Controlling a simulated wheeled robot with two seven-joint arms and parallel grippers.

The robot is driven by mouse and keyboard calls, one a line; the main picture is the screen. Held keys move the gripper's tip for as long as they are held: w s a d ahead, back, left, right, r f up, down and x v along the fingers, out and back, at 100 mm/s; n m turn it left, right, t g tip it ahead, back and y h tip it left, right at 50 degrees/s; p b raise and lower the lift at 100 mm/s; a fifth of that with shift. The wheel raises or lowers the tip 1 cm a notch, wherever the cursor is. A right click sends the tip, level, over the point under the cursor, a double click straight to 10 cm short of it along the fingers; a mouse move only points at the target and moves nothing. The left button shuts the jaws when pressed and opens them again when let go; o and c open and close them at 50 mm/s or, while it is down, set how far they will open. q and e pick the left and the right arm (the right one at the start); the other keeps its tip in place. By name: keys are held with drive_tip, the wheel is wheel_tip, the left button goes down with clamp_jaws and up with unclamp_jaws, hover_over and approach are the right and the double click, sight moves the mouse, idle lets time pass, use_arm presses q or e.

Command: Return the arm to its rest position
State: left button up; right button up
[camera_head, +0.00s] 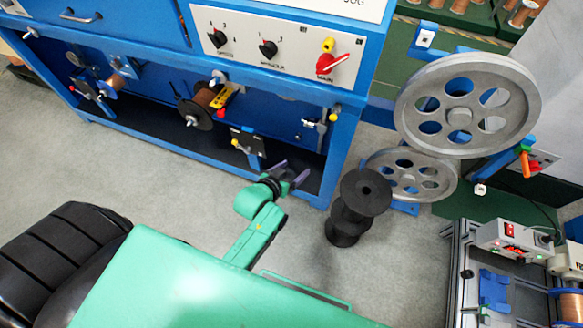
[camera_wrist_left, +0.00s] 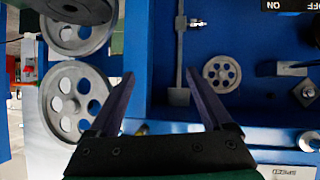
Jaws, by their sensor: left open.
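My left gripper (camera_head: 292,172) comes in on a green arm and is held in the air in front of the blue machine's lower bay, left of the black spools. Its two purple-grey fingers are spread apart. They also show in the left wrist view (camera_wrist_left: 160,78), with nothing between them. A large grey pulley (camera_head: 402,105) with round holes is mounted right of the machine. A second grey pulley (camera_head: 433,186) sits below it, partly covered by the upper one. Both pulleys appear at the left of the wrist view. My right gripper is not in view.
Black spools (camera_head: 366,192) stand stacked on the grey floor, just right of my left gripper. The blue machine (camera_head: 340,150) has a red switch (camera_head: 326,64) and a wire spool (camera_head: 204,98). A bench device (camera_head: 512,238) stands at lower right. Floor (camera_head: 180,185) left of the arm is clear.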

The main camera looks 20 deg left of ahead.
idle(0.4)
use_arm(q)
drive_tip(key=s+a+f+m+g+y+p, duration=0.1)
drive_tip(key=s+a+f+g, duration=0.15)
drive_tip(key=s+f, duration=0.65)
drive_tip(key=s+a+f+g, duration=0.1)
drive_tip(key=s+f+g, duration=0.3)
drive_tip(key=s+f, duration=0.55)
drive_tip(key=s+a+f+g, duration=0.1)
drive_tip(key=s+a+f, duration=0.1)
drive_tip(key=s, duration=0.3)
drive_tip(key=s+a+f+g+y, duration=0.1)
drive_tip(key=s+a+f+g, duration=0.1)
drive_tip(key=s+f, duration=0.3)
drive_tip(key=s+a+f+g, duration=0.1)
drive_tip(key=s+a+f, duration=0.2)
drive_tip(key=s, duration=0.3)
drive_tip(key=shift+s+a+f+p, duration=0.15)
drive_tip(key=shift+s+p, duration=0.15)
drive_tip(key=shift+p, duration=0.05)
